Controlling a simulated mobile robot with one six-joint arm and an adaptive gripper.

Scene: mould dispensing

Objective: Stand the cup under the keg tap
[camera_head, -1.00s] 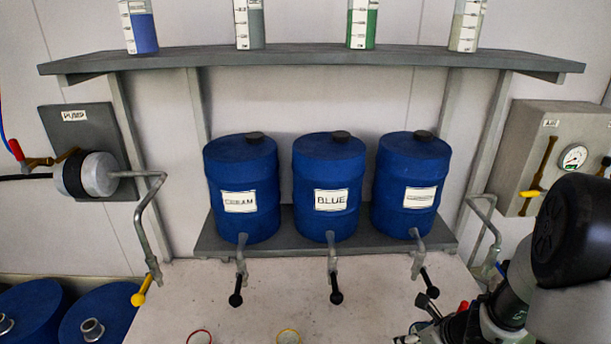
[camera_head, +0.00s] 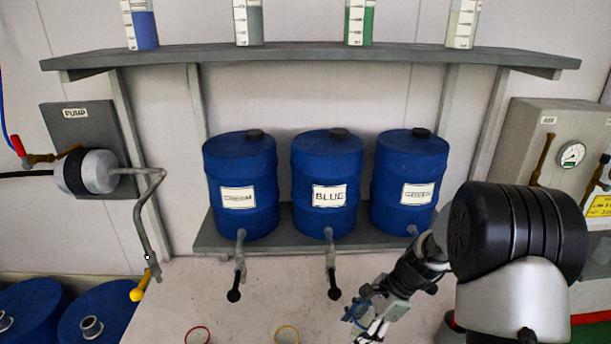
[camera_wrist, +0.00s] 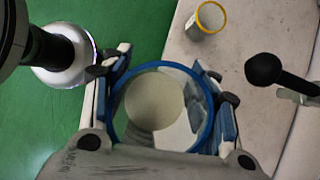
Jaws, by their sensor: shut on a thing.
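My gripper (camera_wrist: 162,92) is shut on a clear cup with a blue rim (camera_wrist: 206,134), one finger on each side of it. In the wrist view I look down into the cup, which seems empty. In the head view my gripper (camera_head: 364,318) is at the bench's front, right of the middle tap; the cup is hard to make out there. Blue kegs stand in a row: the left keg (camera_head: 239,170), the middle keg marked BLUE (camera_head: 325,165) and the right keg (camera_head: 408,160). The left tap (camera_head: 239,262) and middle tap (camera_head: 331,262) show; my arm hides most of the right tap.
A red-rimmed cup (camera_head: 197,335) and a yellow-rimmed cup (camera_head: 287,334) stand on the bench (camera_head: 270,305); the yellow-rimmed one also shows in the wrist view (camera_wrist: 209,18). A black tap handle (camera_wrist: 264,69) is right of my gripper there. A bent pump pipe (camera_head: 146,225) hangs at the left.

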